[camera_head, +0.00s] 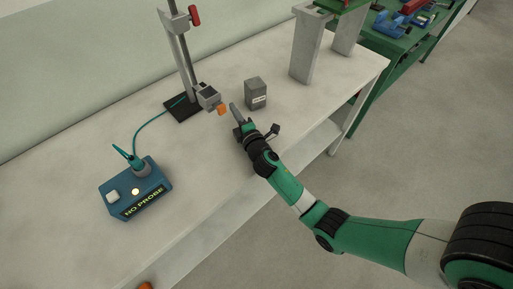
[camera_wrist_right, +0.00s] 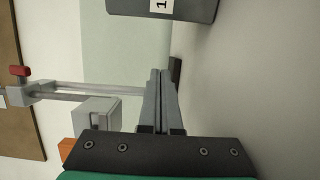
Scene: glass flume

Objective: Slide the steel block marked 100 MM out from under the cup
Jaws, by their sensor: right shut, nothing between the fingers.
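A dark grey block (camera_head: 255,95) with a small white label stands upright on the pale bench, to the right of the gauge stand. The block shows at the top edge of the right wrist view (camera_wrist_right: 190,12), its label cut off after a "1". No cup rests on this block; I cannot make out a clear cup under the gauge head. My right gripper (camera_head: 233,105) is just left of the block, apart from it. Its two fingers (camera_wrist_right: 160,74) are together and empty in the right wrist view. My left gripper is in neither view.
A gauge stand (camera_head: 180,60) with a red clamp, grey head (camera_head: 208,97) and orange tip (camera_head: 222,109) is close left of my right gripper. A blue box (camera_head: 135,190) reading "NO PROBE" sits nearer the left. A grey-legged frame (camera_head: 306,45) stands behind right.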

